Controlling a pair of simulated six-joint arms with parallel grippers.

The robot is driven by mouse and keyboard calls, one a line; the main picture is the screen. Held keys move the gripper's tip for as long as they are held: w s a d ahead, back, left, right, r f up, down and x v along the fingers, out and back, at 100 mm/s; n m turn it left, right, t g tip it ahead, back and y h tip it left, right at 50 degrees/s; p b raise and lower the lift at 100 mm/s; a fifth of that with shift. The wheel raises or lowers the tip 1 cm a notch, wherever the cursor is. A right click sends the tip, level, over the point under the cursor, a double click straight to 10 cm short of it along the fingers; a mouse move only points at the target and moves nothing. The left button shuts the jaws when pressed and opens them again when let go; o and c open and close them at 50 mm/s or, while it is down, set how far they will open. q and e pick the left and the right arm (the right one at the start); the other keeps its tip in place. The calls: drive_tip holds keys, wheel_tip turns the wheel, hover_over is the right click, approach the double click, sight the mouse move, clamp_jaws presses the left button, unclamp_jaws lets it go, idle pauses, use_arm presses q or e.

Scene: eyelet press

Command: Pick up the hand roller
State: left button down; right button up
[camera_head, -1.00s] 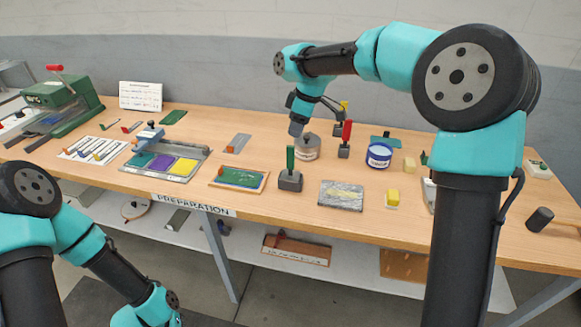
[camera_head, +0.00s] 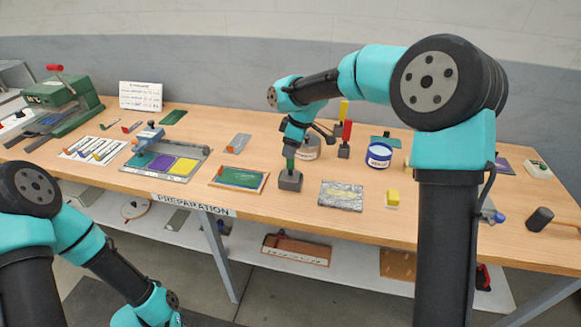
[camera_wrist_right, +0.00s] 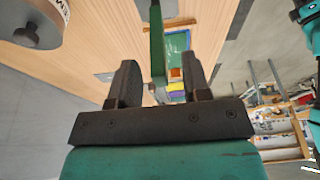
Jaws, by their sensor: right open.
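The tool with an upright green handle, which I take as the hand roller (camera_head: 290,181), stands on the wooden table in a dark grey block-like base. My right gripper (camera_head: 291,148) is just above it, pointing down, and hides most of the green handle. In the right wrist view, the green handle (camera_wrist_right: 157,45) shows between the two dark fingers of my right gripper (camera_wrist_right: 159,68), with gaps on both sides. The fingers are open and hold nothing. My left arm is low at the left, and its gripper is out of frame.
A round tin (camera_head: 308,148) stands close behind the gripper, with a red-handled tool (camera_head: 345,140) to its right. A green board (camera_head: 239,177) lies to the left and a foil-like sheet (camera_head: 341,196) to the right. An ink tray (camera_head: 190,170) lies farther left.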

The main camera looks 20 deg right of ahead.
sight(291, 165)
drive_tip(key=shift+x, duration=1.2)
clamp_jaws()
